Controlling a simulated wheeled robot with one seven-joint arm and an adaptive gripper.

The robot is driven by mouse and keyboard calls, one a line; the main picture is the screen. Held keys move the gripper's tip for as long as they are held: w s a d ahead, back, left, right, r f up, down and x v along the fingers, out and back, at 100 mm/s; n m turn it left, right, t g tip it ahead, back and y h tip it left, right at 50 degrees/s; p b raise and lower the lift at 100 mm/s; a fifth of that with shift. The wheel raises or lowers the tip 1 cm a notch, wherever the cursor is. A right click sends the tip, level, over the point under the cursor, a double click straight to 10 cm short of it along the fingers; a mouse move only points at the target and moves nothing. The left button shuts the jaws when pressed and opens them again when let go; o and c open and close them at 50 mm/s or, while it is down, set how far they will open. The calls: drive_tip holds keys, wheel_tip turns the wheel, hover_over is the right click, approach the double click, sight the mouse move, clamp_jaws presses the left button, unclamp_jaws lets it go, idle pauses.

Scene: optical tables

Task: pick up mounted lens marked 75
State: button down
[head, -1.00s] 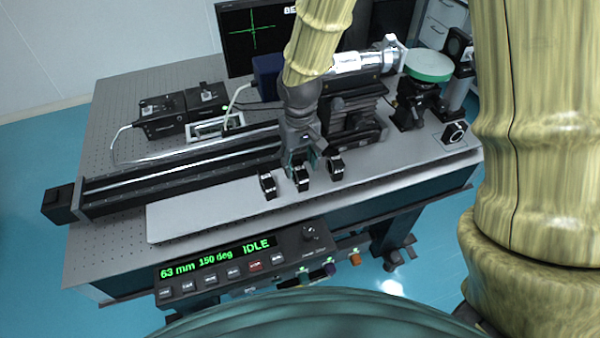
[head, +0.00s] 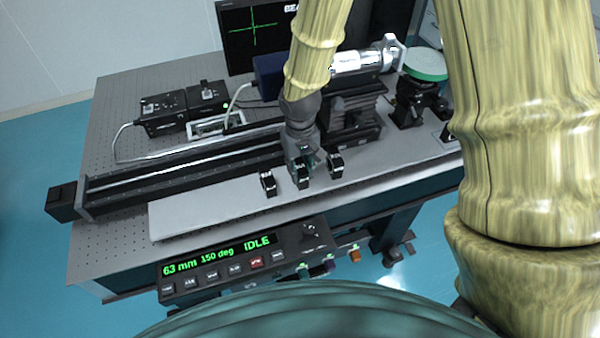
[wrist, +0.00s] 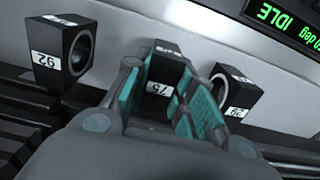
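The mounted lens marked 75 (wrist: 164,78) is a black block-shaped mount with a white label. In the wrist view it stands between the two teal-padded fingers of my gripper (wrist: 165,100). The fingers are apart, one on each side of it, and I see no clear contact. In the head view this lens (head: 302,177) is the middle one of three on the light board, with my gripper (head: 304,160) right over it. The gripper hides its upper part there.
Similar mounted lenses stand close on both sides, one at the left (wrist: 64,48) and one at the right (wrist: 233,90). A long black rail (head: 185,168) lies behind them. The control panel (head: 240,262) is at the table's front edge. The board's left part (head: 195,212) is clear.

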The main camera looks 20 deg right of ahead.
sight(300, 166)
drive_tip(key=shift+r, duration=0.1)
drive_tip(key=shift+r+b, duration=0.55)
drive_tip(key=shift+r, duration=0.2)
drive_tip(key=shift+r+b, duration=0.4)
drive_tip(key=shift+r, duration=0.5)
drive_tip(key=s+a+b, duration=0.1)
drive_tip(key=s+b, duration=0.5)
drive_tip(key=s, duration=0.1)
drive_tip(key=s+a+r+b, duration=0.1)
drive_tip(key=s+a+b, duration=0.1)
drive_tip(key=s+b, duration=0.4)
drive_tip(key=shift+s+a, duration=0.25)
drive_tip(key=shift+s, duration=0.9)
drive_tip(key=shift+r, duration=0.15)
drive_tip(key=shift+s+b, duration=0.15)
drive_tip(key=shift+b, duration=0.2)
